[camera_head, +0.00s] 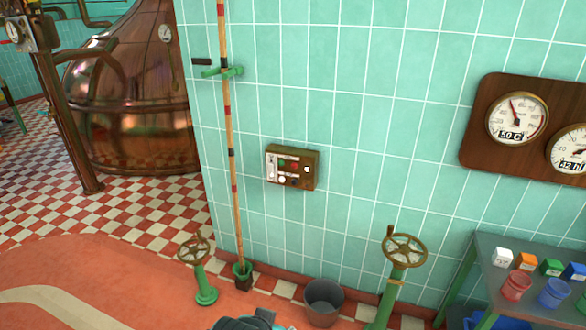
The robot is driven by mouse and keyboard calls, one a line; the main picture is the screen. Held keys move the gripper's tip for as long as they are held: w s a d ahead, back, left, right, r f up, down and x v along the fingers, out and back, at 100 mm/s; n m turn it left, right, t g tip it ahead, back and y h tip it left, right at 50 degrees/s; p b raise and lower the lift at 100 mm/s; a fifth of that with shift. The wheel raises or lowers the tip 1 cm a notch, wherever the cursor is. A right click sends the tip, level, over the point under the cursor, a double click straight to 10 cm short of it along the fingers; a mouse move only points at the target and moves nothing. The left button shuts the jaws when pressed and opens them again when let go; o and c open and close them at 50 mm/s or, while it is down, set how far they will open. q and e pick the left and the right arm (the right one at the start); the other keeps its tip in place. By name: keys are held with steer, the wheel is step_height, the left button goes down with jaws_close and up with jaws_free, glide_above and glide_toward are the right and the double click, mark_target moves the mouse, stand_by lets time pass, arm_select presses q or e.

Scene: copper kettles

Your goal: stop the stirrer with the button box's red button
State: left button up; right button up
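The button box (292,167) is a small brass-brown box on the teal tiled wall, near the middle of the view. Its pale face carries a green button near the top, a small red spot to the right of it, and some white and dark parts. The details are too small to tell each control clearly. Nothing covers the box. A dark grey and teal piece, probably part of my own arm, shows at the bottom edge, well below the box. No gripper fingers show. The stirrer itself cannot be made out.
A striped pole (231,150) stands left of the box. Below are two valve handwheels, one left (195,249) and one right (403,250), and a grey bucket (323,302). A table (486,246) with coloured blocks and cups stands right. A copper kettle (135,95) is behind left. Open floor lies left.

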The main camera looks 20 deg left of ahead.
arm_select(q)
jaws_close()
stand_by(1.4)
